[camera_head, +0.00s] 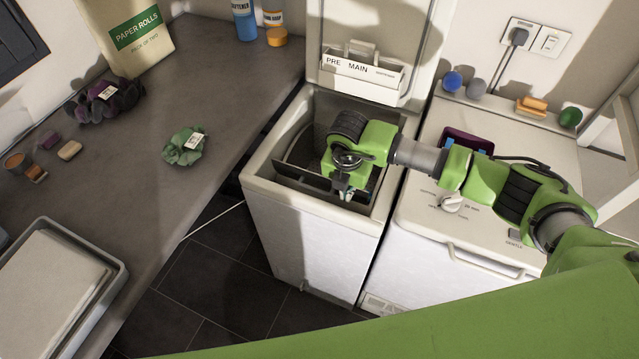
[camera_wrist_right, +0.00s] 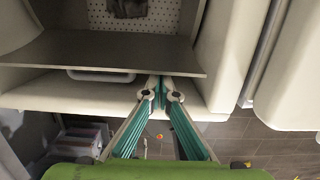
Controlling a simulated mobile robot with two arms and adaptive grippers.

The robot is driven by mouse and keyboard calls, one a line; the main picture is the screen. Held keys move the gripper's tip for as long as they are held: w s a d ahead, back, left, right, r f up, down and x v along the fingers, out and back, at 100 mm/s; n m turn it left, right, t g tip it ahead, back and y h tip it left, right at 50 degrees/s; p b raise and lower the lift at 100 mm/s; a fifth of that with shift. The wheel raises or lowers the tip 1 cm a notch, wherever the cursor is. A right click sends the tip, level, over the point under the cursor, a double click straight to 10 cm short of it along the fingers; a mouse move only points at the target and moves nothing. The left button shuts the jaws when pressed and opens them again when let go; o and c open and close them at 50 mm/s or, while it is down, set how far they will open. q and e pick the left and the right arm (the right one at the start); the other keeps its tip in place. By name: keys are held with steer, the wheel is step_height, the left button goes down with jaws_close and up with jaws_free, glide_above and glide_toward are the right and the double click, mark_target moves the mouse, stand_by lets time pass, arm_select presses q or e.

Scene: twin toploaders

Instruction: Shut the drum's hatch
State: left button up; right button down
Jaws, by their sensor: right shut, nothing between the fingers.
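The left toploader (camera_head: 310,245) stands with its lid (camera_head: 340,72) raised, and its tub opening is uncovered. A grey metal hatch flap (camera_head: 300,181) of the drum shows in that opening, partly hidden by my right arm. In the wrist view the hatch (camera_wrist_right: 95,52) is a wide grey plate, with the drum's perforated inner wall (camera_wrist_right: 170,18) visible beyond it, so it stands open. My right gripper (camera_head: 346,196) is inside the opening at its front. Its teal fingers (camera_wrist_right: 161,86) are shut and empty, close to the plate's near edge; contact is unclear. My left gripper is out of view.
The second toploader (camera_head: 470,235) stands close on the right with its lid down. The raised lid limits room behind the opening.

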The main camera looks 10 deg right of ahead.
steer(key=shift+w, duration=0.1)
steer(key=shift+w+d+b, duration=0.4)
steer(key=shift+w+b, duration=0.1)
steer(key=shift+w+d, duration=0.1)
steer(key=shift+w+d+r+b, duration=0.1)
steer(key=shift+w+d+b, duration=0.35)
steer(key=shift+w, duration=0.15)
steer(key=shift+w+d+r+b, duration=0.1)
steer(key=shift+w+d+b, duration=0.25)
steer(key=shift+w, duration=0.2)
steer(key=shift+w+d+r, duration=0.15)
steer(key=shift+w, duration=0.15)
